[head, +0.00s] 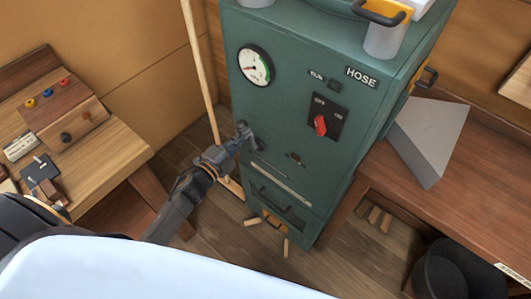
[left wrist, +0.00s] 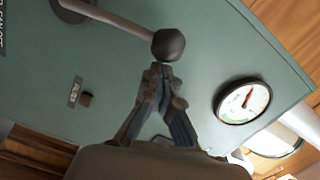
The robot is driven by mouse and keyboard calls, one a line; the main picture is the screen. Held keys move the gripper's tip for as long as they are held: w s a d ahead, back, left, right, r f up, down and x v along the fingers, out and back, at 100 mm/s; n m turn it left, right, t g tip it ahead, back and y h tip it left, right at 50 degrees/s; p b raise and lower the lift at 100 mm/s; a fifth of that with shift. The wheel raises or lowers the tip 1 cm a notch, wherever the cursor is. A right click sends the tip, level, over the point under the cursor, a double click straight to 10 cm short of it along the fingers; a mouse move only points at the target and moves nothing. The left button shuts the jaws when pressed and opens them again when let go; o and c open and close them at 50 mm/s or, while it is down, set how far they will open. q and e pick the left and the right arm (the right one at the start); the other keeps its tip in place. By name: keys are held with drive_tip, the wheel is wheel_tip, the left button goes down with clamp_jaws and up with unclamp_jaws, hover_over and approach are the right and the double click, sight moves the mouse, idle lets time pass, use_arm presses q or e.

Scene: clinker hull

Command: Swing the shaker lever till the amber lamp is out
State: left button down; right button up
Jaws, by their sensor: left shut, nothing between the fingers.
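A grey lever with a dark ball knob (left wrist: 168,46) stands out from the green cabinet in the left wrist view. Its shaft runs to a round pivot at the upper left. My left gripper (left wrist: 160,70) is shut and empty, its tips just below the knob; I cannot tell whether they touch it. In the head view the left gripper (head: 243,132) is close to the front of the green cabinet (head: 285,110), and the lever is hard to make out. A small dark brown square (left wrist: 87,98) beside a label may be the amber lamp; it shows no glow. My right gripper is not in view.
A round gauge (head: 255,65) and a red switch (head: 320,124) are on the cabinet front. A wooden pole (head: 202,70) stands at its left. A workbench (head: 105,150) is at the left, a brown table (head: 460,195) with a grey wedge (head: 430,135) at the right.

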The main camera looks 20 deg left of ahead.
sight(237, 127)
use_arm(q)
drive_tip(key=a+n, duration=0.1)
drive_tip(key=w+a+n, duration=0.1)
drive_tip(key=a, duration=0.1)
drive_tip(key=shift+w+a+n+p, duration=0.1)
drive_tip(key=shift+n+p, duration=0.2)
drive_tip(key=shift+p, duration=0.1)
drive_tip(key=shift+w+a+f+n, duration=0.2)
drive_tip(key=shift+a+f+n, duration=0.1)
drive_tip(key=shift+a+n, duration=0.35)
